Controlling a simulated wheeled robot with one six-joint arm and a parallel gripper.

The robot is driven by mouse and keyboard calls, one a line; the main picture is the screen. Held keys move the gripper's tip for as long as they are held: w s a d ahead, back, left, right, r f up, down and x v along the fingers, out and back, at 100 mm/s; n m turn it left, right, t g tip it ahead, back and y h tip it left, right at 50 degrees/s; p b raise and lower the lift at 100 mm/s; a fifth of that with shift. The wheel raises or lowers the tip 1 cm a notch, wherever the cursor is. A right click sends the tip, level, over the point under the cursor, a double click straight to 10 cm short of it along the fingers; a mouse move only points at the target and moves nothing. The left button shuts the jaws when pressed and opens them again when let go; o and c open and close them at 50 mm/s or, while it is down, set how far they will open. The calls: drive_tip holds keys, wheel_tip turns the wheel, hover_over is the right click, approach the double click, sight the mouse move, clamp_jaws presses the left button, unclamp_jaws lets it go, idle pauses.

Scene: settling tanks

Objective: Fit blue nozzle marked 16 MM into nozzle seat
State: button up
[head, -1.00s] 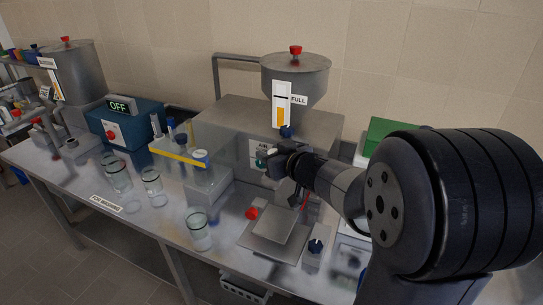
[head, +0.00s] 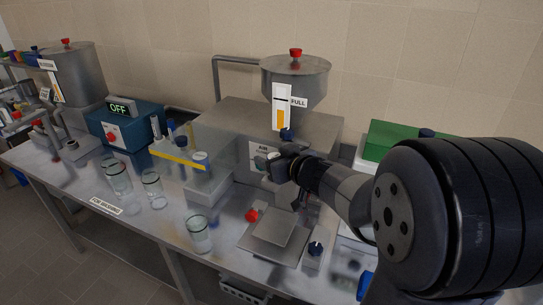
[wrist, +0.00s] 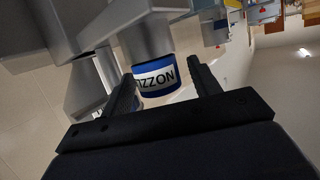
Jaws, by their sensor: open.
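I cannot read a 16 MM mark on anything. I cannot tell which, if either, is the nozzle, and I cannot make out the nozzle seat. My gripper (head: 277,166) is in front of the metal housing, below the hopper. In the wrist view my gripper (wrist: 162,82) is open.
The hopper (head: 295,80) with a FULL gauge stands behind. A clear guard (head: 215,150) is left of my gripper. Glass beakers (head: 199,236) stand at the front left, a red knob (head: 252,215) beside a square metal plate (head: 272,232). A green box (head: 385,140) is at the right.

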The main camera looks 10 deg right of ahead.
drive_tip(key=p+v, duration=0.1)
drive_tip(key=v, duration=0.9)
drive_tip(key=shift+s+d+r+p, duration=0.15)
drive_tip(key=shift+s+p, duration=0.2)
drive_tip(key=shift+p, duration=0.05)
drive_tip(key=shift+w, duration=0.1)
drive_tip(key=b+x, duration=0.2)
drive_tip(key=x, duration=0.9)
drive_tip(key=shift+w+f, duration=0.25)
drive_tip(key=shift+w, duration=0.05)
drive_tip(key=shift+w+a+r, duration=0.2)
drive_tip(key=shift+a+r, duration=0.05)
drive_tip(key=shift+r, duration=0.05)
drive_tip(key=shift+s+r+p, duration=0.1)
drive_tip(key=shift+r+p, duration=0.6)
drive_tip(key=shift+r, duration=0.7)
